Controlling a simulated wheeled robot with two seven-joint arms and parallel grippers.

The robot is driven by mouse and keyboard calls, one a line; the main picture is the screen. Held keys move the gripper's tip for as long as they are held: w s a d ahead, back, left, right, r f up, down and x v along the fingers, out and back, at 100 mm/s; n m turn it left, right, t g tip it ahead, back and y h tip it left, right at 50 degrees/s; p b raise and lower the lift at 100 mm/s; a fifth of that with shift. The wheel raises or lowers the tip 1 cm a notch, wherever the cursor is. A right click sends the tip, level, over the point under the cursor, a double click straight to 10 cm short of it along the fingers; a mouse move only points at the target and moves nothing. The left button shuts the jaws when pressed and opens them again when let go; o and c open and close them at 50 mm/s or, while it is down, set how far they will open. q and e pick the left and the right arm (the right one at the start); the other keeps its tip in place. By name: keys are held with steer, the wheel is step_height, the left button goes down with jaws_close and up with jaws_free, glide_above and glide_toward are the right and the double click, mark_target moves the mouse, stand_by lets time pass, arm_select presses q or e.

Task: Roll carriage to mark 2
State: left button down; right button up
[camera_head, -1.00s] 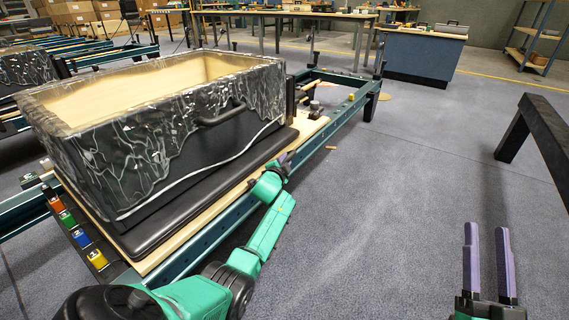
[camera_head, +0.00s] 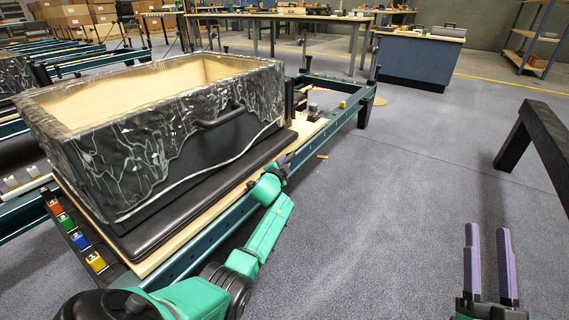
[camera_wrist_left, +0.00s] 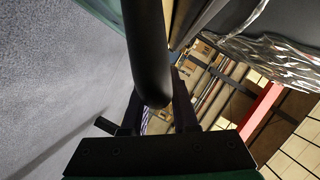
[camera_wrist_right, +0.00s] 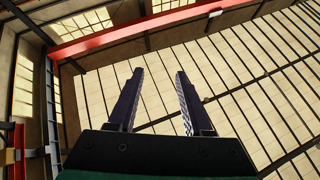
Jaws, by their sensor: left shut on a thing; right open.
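The carriage (camera_head: 190,228) is a black padded platform on the rails of a blue-green frame (camera_head: 352,92). A large open box (camera_head: 215,150) in clear wrap sits on it. Coloured number marks line the frame's near end: red (camera_head: 55,206), green (camera_head: 66,219), blue "2" (camera_head: 80,240) and yellow (camera_head: 96,261). My left gripper (camera_head: 284,160) is at the carriage's right side. In the left wrist view it is shut on a black rounded bar (camera_wrist_left: 150,50); the head view hides the grip. My right gripper (camera_head: 488,262) is open and empty over bare floor.
A black beam stand (camera_head: 535,135) is at the right. A blue cabinet (camera_head: 418,60) and tables stand behind. Other frames and cartons (camera_head: 68,15) fill the left back. The grey floor between the frame and the black stand is clear.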

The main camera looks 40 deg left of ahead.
steer(key=shift+r, duration=0.1)
arm_select(q)
steer(key=c, duration=0.7)
jaws_free()
arm_select(e)
steer(key=shift+s+r, duration=0.1)
steer(key=shift+r, duration=0.1)
